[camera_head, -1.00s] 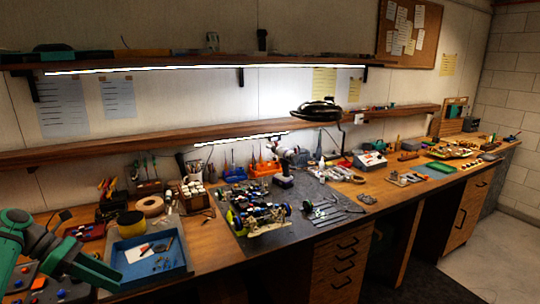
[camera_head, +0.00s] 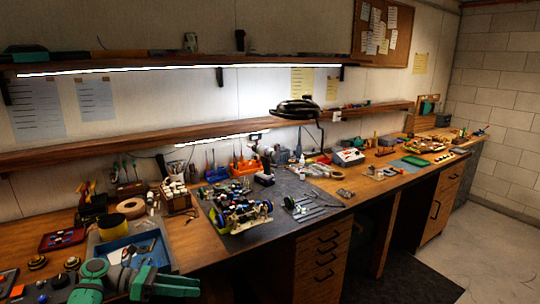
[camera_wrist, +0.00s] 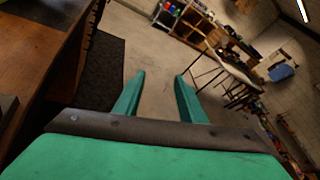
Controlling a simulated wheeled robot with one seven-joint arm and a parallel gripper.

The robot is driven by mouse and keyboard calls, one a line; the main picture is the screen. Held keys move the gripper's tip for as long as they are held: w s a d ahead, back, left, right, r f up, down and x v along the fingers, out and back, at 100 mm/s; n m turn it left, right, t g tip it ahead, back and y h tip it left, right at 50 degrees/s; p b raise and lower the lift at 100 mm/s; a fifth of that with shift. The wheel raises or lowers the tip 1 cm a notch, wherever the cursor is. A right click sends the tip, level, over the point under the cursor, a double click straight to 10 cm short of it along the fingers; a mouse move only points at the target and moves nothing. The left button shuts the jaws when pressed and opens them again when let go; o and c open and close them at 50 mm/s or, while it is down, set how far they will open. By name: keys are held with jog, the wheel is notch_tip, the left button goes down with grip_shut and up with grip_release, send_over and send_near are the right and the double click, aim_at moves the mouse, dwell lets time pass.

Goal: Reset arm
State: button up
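My arm is green and dark grey, and it shows at the lower left of the head view, in front of the workbench (camera_head: 205,258). My gripper (camera_wrist: 158,78) shows in the wrist view with its two green fingers apart and nothing between them. Past the fingers lies bare floor. The RC car (camera_head: 240,215) sits on the dark grey mat (camera_head: 308,221) in the middle of the bench, away from my arm.
A blue tray (camera_head: 160,250) with small parts lies right behind my arm. A black lamp (camera_head: 297,109) hangs over the bench. Shelves (camera_head: 180,147) run along the wall.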

jog(key=s+d+n+t+h, duration=0.3)
jog(key=d+n+t+h, duration=0.3)
jog(key=d, duration=1.2)
jog(key=s+d+n+t+h, duration=0.25)
jog(key=d+n+t, duration=0.4)
jog(key=d, duration=1.05)
jog(key=s+a+f+n+t+y, duration=0.2)
jog(key=s+f+n+t+y, duration=0.3)
jog(key=s+n+y, duration=0.8)
jog(key=s+a+f+n+t+y, duration=0.15)
jog(key=s+f+n+y, duration=0.7)
jog(key=n, duration=0.95)
jog(key=s+a+n+g, duration=0.1)
jog(key=s+a+g, duration=0.2)
jog(key=s, duration=0.7)
jog(key=s+a+n+g+y, duration=0.1)
jog(key=s+a+n+g, duration=0.1)
jog(key=s, duration=0.8)
jog(key=a+g, duration=0.1)
jog(key=a, duration=0.1)
jog(key=shift+s+a+r, duration=0.15)
jog(key=shift+a, duration=0.2)
